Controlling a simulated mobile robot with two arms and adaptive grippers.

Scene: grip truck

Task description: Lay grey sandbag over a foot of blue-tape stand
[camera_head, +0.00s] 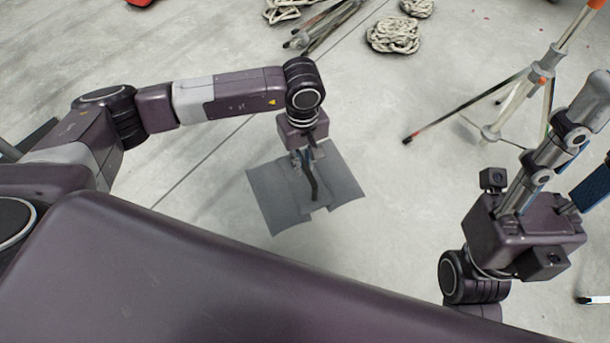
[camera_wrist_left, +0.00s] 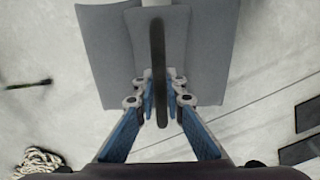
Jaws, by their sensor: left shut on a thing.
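The grey sandbag (camera_head: 265,190) has two flat halves and a dark strap in the middle. It hangs under or lies below my left gripper (camera_head: 304,158); I cannot tell whether it touches the floor. In the left wrist view my left gripper (camera_wrist_left: 160,102) is shut on the dark strap (camera_wrist_left: 158,60), with the sandbag (camera_wrist_left: 104,45) spreading out on both sides. My right gripper (camera_head: 597,138) is at the right edge, its fingers spread and empty. A stand foot (camera_head: 596,299) shows at the lower right edge, mostly cut off. No blue tape is clearly readable.
A tripod stand (camera_head: 494,135) with orange tape stands at the upper right, one dark leg reaching left. Coiled ropes (camera_head: 394,35) and folded stand legs (camera_head: 325,25) lie at the top. The floor between sandbag and tripod is clear.

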